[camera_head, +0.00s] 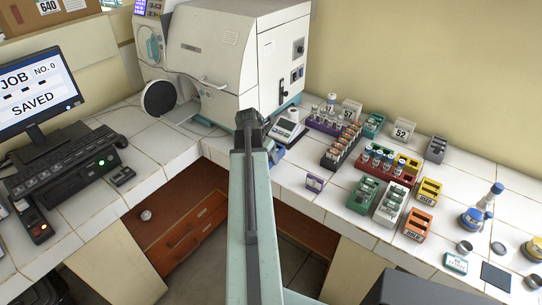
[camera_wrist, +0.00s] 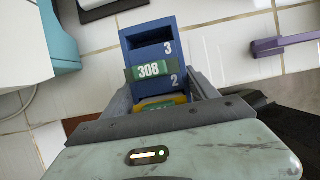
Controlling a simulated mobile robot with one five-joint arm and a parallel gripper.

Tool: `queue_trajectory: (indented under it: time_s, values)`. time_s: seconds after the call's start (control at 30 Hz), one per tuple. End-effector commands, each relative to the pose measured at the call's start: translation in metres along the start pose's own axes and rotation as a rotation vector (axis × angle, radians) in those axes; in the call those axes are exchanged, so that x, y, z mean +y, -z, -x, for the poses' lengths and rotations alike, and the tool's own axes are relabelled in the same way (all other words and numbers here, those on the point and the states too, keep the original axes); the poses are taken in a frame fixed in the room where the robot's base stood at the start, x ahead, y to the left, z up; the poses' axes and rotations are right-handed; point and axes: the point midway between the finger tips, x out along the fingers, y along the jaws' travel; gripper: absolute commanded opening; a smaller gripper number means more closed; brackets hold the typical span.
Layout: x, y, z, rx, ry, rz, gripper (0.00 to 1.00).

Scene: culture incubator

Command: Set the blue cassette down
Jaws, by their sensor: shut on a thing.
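The blue cassette (camera_wrist: 150,38) is between the fingers of my gripper (camera_wrist: 162,92) in the wrist view. Its face shows the numbers 3 and 2. A green piece marked 308 (camera_wrist: 148,71) sits in it, and a yellow piece (camera_wrist: 160,102) shows lower down, partly hidden by my gripper. The slot above the 3 looks empty. In the head view only a small blue part (camera_head: 277,153) shows beside the end of my arm, which hides the rest. The cassette is over the white tiled counter (camera_wrist: 225,50); I cannot tell whether it touches it.
A purple holder (camera_head: 314,183) stands right of my gripper. A small white device (camera_head: 288,128) and a large white machine (camera_head: 225,60) stand behind. Several coloured racks, including a red one (camera_head: 404,176), fill the right counter. Some bare tile lies near the purple holder.

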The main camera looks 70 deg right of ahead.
Motion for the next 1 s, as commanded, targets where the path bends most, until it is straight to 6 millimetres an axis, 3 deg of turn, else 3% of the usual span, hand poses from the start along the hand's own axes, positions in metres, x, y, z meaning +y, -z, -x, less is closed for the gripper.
queue_trajectory:
  time_s: [0.1, 0.27, 0.57, 0.83, 1.0]
  values:
    - [0.008, -0.027, -0.015, 0.0, 0.001, -0.002, 0.17]
    - [0.012, -0.044, -0.024, 0.0, 0.001, 0.001, 0.17]
    - [0.015, -0.054, -0.029, 0.0, 0.0, 0.002, 0.17]
    - [0.009, -0.041, -0.065, 0.0, 0.003, -0.005, 0.17]
    - [0.009, -0.043, -0.062, 0.0, 0.004, -0.006, 0.17]
